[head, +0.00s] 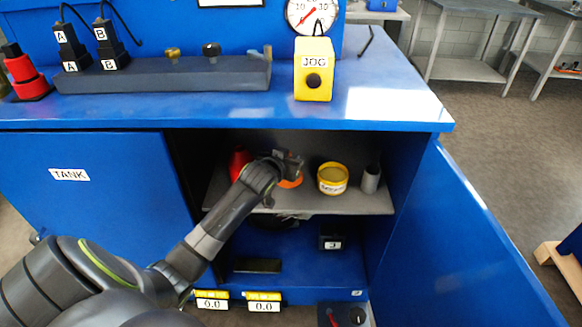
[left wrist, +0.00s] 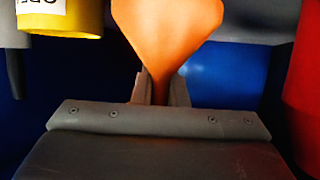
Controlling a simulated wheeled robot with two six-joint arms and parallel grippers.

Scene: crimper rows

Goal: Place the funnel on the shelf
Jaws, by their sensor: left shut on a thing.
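An orange funnel (head: 291,183) is inside the open cabinet, between a red object and a yellow can. My left gripper (head: 291,166) is shut on it. In the left wrist view the funnel (left wrist: 168,35) widens away from the jaws, and its narrow part sits between the fingers (left wrist: 160,88). The grey shelf (head: 345,204) runs across the cabinet below the funnel in the head view. I cannot tell whether the funnel touches the shelf. The gripper hides part of the funnel. My right gripper is not in view.
On the shelf stand a red object (head: 238,162), a yellow can (head: 332,178) and a grey cylinder (head: 371,179). An open blue door (head: 470,240) is at right. The blue worktop (head: 200,112) lies above the opening. A dark box (head: 331,238) is below the shelf.

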